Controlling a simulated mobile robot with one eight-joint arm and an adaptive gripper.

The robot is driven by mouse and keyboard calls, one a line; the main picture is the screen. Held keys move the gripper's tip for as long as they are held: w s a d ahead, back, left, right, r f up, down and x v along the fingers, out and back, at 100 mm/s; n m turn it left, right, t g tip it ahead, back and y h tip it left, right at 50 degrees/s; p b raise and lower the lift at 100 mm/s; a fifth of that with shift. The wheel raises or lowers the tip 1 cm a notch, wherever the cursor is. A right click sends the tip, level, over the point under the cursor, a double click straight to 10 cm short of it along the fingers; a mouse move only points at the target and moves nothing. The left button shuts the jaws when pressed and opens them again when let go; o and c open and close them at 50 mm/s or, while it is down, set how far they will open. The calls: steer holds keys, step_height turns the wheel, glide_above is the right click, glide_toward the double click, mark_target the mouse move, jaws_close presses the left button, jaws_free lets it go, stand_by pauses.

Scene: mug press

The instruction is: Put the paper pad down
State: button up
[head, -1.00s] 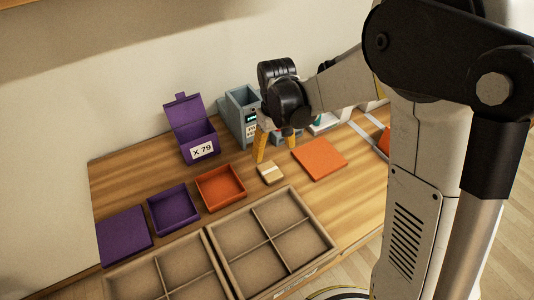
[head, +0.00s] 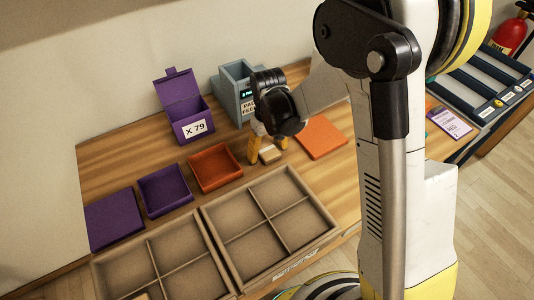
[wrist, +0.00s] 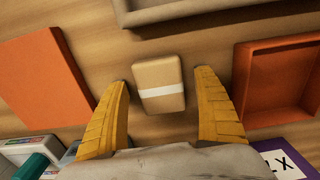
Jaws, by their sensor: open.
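The paper pad (head: 270,154) is a small tan block with a white band. It lies on the wooden table between the orange tray and the flat orange square. In the wrist view the pad (wrist: 158,85) sits between my two yellow fingers, with a gap on each side. My gripper (head: 268,149) is open at the pad; it also shows in the wrist view (wrist: 164,82). The fingers do not visibly touch the pad. Their exact height above the table is hard to tell.
An orange tray (head: 216,167) and a flat orange square (head: 320,138) flank the pad. Divided boxes (head: 330,229) stand in front. Behind are a grey-blue machine (head: 228,89) and a purple box marked X 79 (head: 184,112). Purple trays lie at left.

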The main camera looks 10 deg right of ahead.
steer(key=shift+r, duration=0.1)
steer(key=c, duration=1)
steer(key=shift+c, duration=0.2)
steer(key=shift+r, duration=0.1)
